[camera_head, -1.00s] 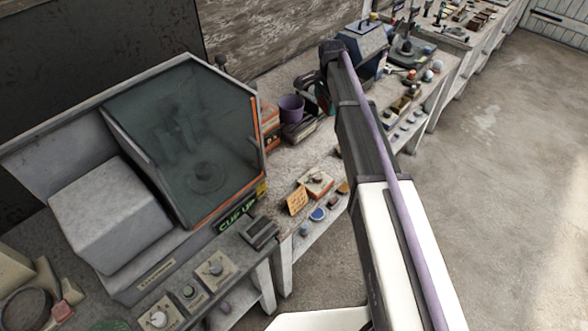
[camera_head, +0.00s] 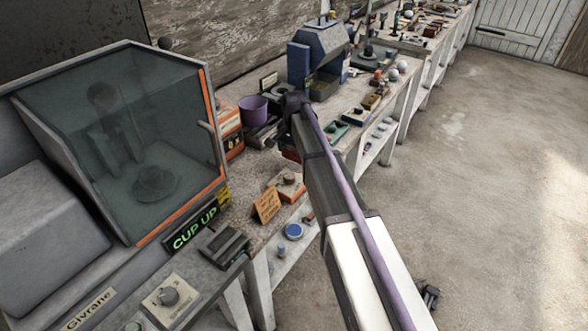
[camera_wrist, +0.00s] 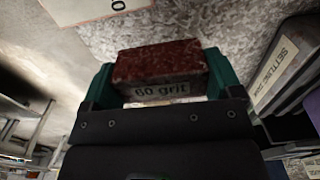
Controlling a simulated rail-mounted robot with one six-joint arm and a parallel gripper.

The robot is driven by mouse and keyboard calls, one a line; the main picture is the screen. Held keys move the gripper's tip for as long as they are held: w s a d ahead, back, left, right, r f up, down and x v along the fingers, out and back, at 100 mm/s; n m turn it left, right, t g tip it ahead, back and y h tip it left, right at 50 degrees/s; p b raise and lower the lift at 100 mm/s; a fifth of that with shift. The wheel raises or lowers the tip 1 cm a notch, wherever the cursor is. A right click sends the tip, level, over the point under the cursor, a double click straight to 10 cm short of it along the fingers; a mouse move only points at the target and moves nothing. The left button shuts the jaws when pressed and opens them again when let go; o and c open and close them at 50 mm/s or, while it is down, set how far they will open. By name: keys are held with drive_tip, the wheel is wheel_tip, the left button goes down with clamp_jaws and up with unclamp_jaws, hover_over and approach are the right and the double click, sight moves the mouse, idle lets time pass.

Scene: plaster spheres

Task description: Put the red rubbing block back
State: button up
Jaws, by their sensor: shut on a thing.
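The red rubbing block (camera_wrist: 160,62) is dark red and worn, with a grey side face marked "60 grit". In the wrist view it sits crosswise between the two teal fingers of my gripper (camera_wrist: 162,76), which is shut on it. Pale speckled bench top (camera_wrist: 232,28) shows beyond the block; I cannot tell how far below it is. In the head view my arm reaches over the bench and mostly hides the gripper and block.
A container labelled "SETTLING PAN" (camera_wrist: 285,62) is close on the right in the wrist view.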

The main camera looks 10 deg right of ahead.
sight(294, 158)
wheel_tip(294, 158, down, 4)
drive_tip(key=b, duration=0.4)
drive_tip(key=shift+r, duration=0.3)
drive_tip(key=shift+c, duration=0.5)
drive_tip(key=shift+f, duration=0.2)
drive_tip(key=o, duration=1)
drive_tip(key=shift+c, duration=0.2)
drive_tip(key=shift+r, duration=0.1)
